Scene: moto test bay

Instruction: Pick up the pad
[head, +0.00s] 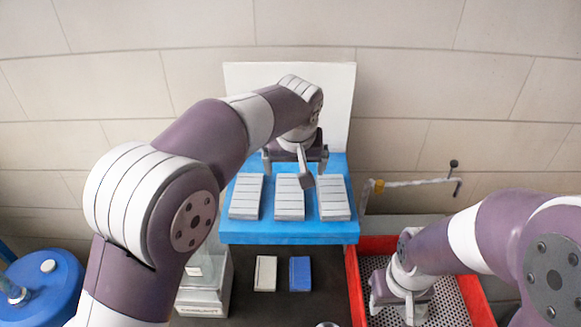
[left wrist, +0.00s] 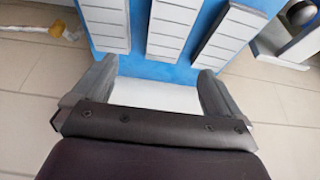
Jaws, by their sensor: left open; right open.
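A small blue pad-like block (head: 300,273) and a beige one (head: 265,273) lie side by side on the dark bench top; I cannot tell for sure which is the pad. My left gripper (head: 295,165) is open over the far part of a blue stand (head: 290,233), beyond and above both blocks. In the left wrist view its fingers (left wrist: 158,72) are spread with nothing between them. My right gripper (head: 403,303) is at the red tray (head: 355,290), low over its perforated floor; its fingertips are partly hidden.
Three pale ribbed blocks (head: 290,198) stand in a row on the blue stand, before a white back panel (head: 340,100). A pale device (head: 203,295) is left of the blocks, partly behind my left arm. A blue container (head: 45,285) is far left. A thin rod (head: 415,183) stands behind the tray.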

